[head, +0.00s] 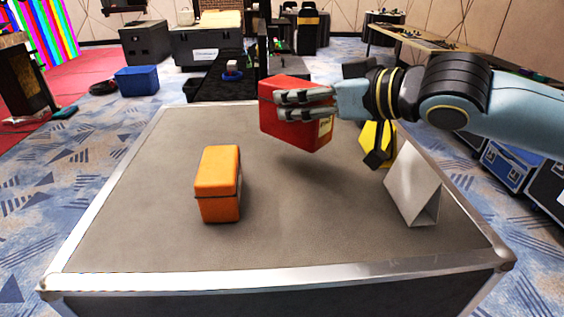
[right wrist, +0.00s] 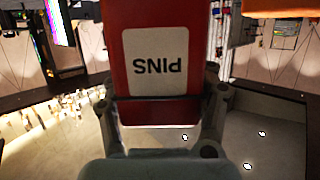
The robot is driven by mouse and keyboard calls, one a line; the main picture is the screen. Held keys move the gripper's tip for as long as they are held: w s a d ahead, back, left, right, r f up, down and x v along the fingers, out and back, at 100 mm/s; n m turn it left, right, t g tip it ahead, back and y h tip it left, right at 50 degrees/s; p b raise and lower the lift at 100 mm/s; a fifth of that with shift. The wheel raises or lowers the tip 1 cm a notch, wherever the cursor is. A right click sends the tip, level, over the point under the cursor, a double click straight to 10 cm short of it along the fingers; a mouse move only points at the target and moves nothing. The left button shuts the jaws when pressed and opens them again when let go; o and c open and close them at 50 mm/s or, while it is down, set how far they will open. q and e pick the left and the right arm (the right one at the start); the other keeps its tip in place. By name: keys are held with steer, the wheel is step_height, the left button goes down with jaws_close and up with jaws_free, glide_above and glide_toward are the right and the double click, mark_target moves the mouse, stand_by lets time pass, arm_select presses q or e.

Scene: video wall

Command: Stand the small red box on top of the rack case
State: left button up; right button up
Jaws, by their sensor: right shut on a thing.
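The small red box (head: 300,128) is in my right gripper (head: 308,96), held above the far part of the rack case (head: 150,230). A shadow lies on the case top below it, so it looks clear of the surface. In the right wrist view the box (right wrist: 158,100) sits between the fingers, with a white label reading "PINS" upside down. My right gripper is shut on it. The rack case has a grey top with metal edges. My left gripper is not in view.
An orange box (head: 217,184) stands left of centre on the case. A white folded card (head: 412,185) stands at the right, with a yellow object (head: 378,140) behind it. The front middle of the top is clear. A blue bin (head: 136,80) is on the floor beyond.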

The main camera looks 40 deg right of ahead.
steer(key=shift+w+a+f+b, duration=0.1)
steer(key=shift+a+f+b, duration=0.15)
steer(key=shift+a+f, duration=0.6)
steer(key=shift+w+a+f+b, duration=0.15)
steer(key=shift+a+f, duration=0.3)
steer(key=shift+f, duration=0.65)
steer(key=shift+s+a+f+b, duration=0.1)
steer(key=shift+a+f+b, duration=0.2)
steer(key=shift+a+f, duration=0.55)
steer(key=shift+d+f, duration=0.2)
steer(key=shift+d, duration=0.05)
steer(key=shift+f, duration=0.15)
steer(key=o, duration=1.7)
